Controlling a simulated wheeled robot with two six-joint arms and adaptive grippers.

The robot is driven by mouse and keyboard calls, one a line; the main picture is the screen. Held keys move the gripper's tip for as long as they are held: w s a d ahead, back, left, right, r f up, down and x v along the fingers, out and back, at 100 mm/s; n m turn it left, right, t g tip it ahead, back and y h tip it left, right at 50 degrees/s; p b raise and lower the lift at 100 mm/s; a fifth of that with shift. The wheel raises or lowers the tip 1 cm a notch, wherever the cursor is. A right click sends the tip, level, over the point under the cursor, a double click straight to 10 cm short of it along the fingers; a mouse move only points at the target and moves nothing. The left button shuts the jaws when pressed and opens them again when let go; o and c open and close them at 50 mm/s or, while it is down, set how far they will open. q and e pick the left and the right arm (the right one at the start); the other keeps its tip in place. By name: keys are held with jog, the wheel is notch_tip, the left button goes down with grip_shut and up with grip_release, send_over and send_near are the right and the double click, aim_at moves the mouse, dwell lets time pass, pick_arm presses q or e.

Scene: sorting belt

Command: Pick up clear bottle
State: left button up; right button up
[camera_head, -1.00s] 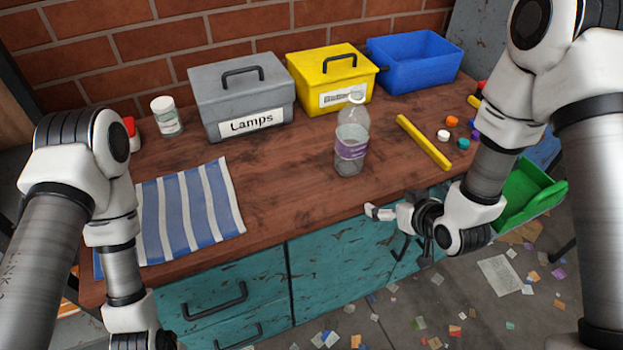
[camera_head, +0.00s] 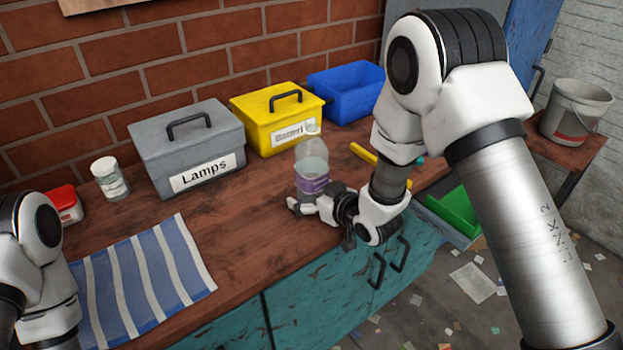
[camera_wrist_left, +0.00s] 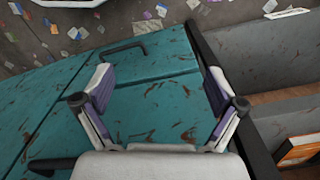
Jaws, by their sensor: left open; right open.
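The clear bottle (camera_head: 311,166) stands upright on the wooden bench, with a purple label low on its body. My right gripper (camera_head: 298,206) is open in front of the bottle and overlaps its lower part in the head view. I cannot tell whether the fingers touch it. My left gripper's fingers are out of the head view. In the left wrist view my left gripper (camera_wrist_left: 160,105) is open and empty, with the teal cabinet front (camera_wrist_left: 150,75) behind its fingers.
A grey Lamps box (camera_head: 187,150), a yellow box (camera_head: 276,115) and a blue bin (camera_head: 345,92) line the back of the bench. A white jar (camera_head: 110,178) and a red-lidded container (camera_head: 65,205) stand left. A striped cloth (camera_head: 145,275) lies at the front. A yellow bar (camera_head: 366,153) is partly hidden.

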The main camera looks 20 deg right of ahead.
jog(key=c, duration=1)
jog(key=shift+r, duration=0.1)
